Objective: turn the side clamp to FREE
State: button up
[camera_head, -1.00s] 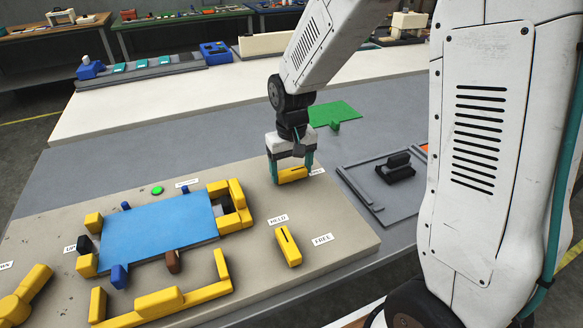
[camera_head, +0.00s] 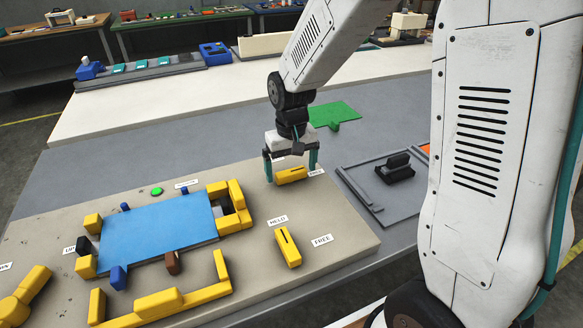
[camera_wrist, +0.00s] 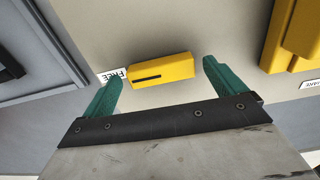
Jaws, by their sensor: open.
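A yellow clamp bar (camera_head: 291,175) lies on the beige board (camera_head: 345,215) directly below my gripper (camera_head: 290,176). In the wrist view this bar (camera_wrist: 162,71) sits between my two open teal fingers, with gaps on both sides. Its dark slot end points to the FREE label (camera_wrist: 112,75). A second yellow clamp bar (camera_head: 288,248) stands nearer the front of the board; its slotted end points to the HELD label (camera_head: 277,220), and a FREE label (camera_head: 322,240) lies to its right. I cannot tell from labels which is the side clamp.
A blue plate (camera_head: 160,230) sits among yellow blocks on the left of the board. A green button (camera_head: 157,191) is behind it. The board around the front clamp is clear.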

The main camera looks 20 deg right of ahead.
aim_at(292, 172)
notch_tip(292, 172, up, 7)
jog(key=shift+r, duration=0.2)
dwell(0.5)
jog(key=shift+s+f, duration=0.1)
jog(key=shift+s, duration=0.2)
jog(key=s+d+r, duration=0.1)
jog(key=s+r, duration=0.2)
jog(key=s, duration=0.5)
jog(key=s+d+r+t, duration=0.1)
jog(key=s+r, duration=0.2)
jog(key=s, duration=0.5)
jog(key=s+d+r, duration=0.1)
jog(key=s+r, duration=0.2)
jog(key=s, duration=0.6)
